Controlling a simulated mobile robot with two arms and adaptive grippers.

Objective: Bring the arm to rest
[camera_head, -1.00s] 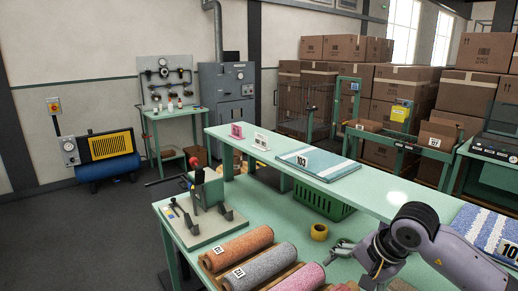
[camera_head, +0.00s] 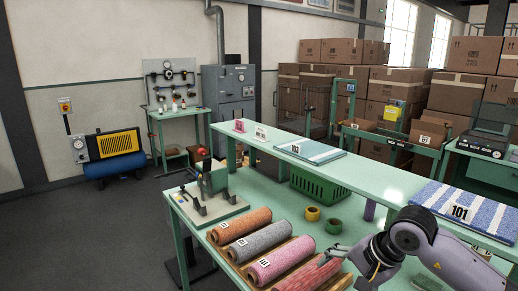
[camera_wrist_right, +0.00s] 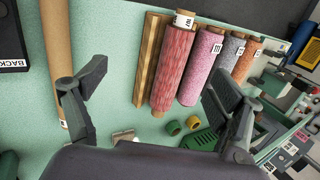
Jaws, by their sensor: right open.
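My right arm comes in from the lower right in the head view. Its gripper (camera_head: 337,254) is open and empty, over the green table near the red roll (camera_head: 310,274). In the right wrist view the two fingers stand wide apart (camera_wrist_right: 158,80), with nothing between them. Beyond them in that view are the red roll (camera_wrist_right: 178,65), pink roll (camera_wrist_right: 204,62), grey roll (camera_wrist_right: 231,50) and orange roll (camera_wrist_right: 248,58). I cannot tell the exact gap between fingers and rolls. My left gripper is not in view.
The table (camera_head: 282,204) holds a yellow tape ring (camera_head: 312,213), a green ring (camera_head: 334,226) and a fixture (camera_head: 212,207). A raised shelf (camera_head: 378,183) behind carries towel 103 (camera_head: 312,151) and striped towel 101 (camera_head: 470,209). A green basket (camera_head: 319,191) sits under it.

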